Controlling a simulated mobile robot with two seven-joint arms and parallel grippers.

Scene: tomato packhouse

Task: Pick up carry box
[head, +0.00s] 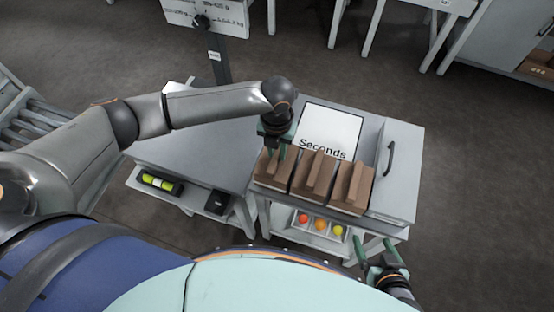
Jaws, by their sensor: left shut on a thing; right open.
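Three brown carry boxes stand side by side along the front of a grey table: a left one (273,172), a middle one (314,177) and a right one (353,187). Each has a raised ridge or handle along its top. My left gripper (277,146) points down and is shut on the top of the left carry box, which appears to rest on the table. The fingers partly hide that box's top. My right gripper (376,246) is open and empty, low in front of the table's right corner.
A "Seconds" sign (330,133) lies behind the boxes. A grey panel with a dark handle (390,157) stands to their right. Below is a tray with several coloured balls (320,224). A second grey table (190,155) adjoins at left. Open floor lies to the right.

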